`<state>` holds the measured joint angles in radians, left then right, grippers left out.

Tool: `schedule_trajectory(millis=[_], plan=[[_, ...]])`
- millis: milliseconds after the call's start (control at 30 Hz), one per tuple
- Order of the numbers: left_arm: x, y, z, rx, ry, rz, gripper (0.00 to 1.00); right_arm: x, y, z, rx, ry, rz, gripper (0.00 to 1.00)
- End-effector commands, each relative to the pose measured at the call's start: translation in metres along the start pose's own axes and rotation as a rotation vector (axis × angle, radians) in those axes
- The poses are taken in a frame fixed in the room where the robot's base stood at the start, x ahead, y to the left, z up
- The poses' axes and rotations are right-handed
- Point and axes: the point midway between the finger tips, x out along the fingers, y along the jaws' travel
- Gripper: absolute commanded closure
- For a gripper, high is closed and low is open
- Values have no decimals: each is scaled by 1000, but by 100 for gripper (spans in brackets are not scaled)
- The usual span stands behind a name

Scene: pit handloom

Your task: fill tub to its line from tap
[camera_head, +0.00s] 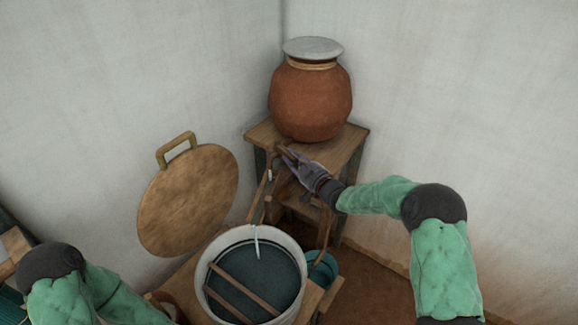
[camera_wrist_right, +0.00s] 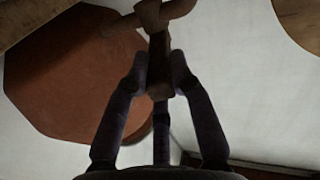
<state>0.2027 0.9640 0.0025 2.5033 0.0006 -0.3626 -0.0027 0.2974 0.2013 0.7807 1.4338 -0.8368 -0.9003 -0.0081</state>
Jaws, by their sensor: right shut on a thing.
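A pale round tub (camera_head: 294,247) stands in the lower middle of the head view, holding dark liquid. Two wooden sticks lie across or inside it. A thin pale streak shows over the liquid near its far side; I cannot tell whether it is running water. My right gripper (camera_head: 287,158) is at the base of the clay pot (camera_head: 310,100), shut on the brown tap. In the right wrist view the fingers (camera_wrist_right: 158,75) close around the tap's stem (camera_wrist_right: 158,50), below a crosspiece. The fill line cannot be made out. My left gripper is out of view.
The pot, capped by a pale lid (camera_head: 313,47), stands on a wooden stand (camera_head: 345,152) in the corner. A round wooden lid (camera_head: 188,200) with a handle leans on the left wall. A small teal vessel (camera_head: 324,270) is right of the tub.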

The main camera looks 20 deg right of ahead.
Motion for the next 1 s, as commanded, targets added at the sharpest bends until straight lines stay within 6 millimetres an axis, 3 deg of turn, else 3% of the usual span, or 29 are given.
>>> schedule_trajectory(millis=[500, 1000], plan=[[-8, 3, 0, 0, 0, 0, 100, 3, 23, 8, 4, 45, -258, 100], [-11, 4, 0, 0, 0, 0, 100, 5, 27, 9, 4, 59, -325, 100]])
